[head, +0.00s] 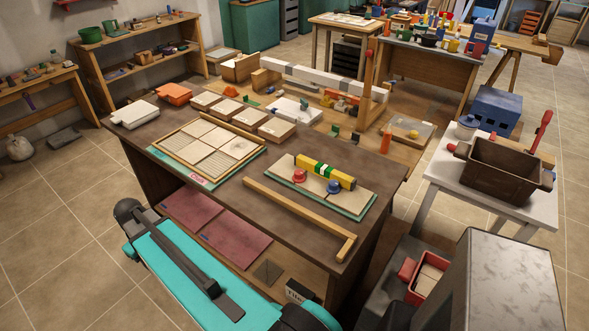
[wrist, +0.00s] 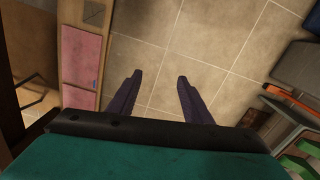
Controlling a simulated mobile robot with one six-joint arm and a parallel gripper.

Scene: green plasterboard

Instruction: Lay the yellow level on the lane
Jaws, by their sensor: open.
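The yellow level (head: 341,178), with green and white bands and a dark end, lies along the back part of a pale board with green edging (head: 352,203) on the brown workbench (head: 225,205). A red knob (head: 299,176) and a blue knob (head: 333,187) stand just in front of it; I cannot tell whether they touch it. I cannot tell for sure which part is the lane. My gripper (wrist: 159,78) shows in the wrist view, open and empty above the tiled floor, away from the level.
A wooden L-shaped strip (head: 290,213) lies along the bench's front right. A framed tile panel (head: 210,148) lies left, with several small boxes behind. A side table with a brown crate (head: 505,170) stands right. Pink panels (head: 235,240) lie on the shelf below.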

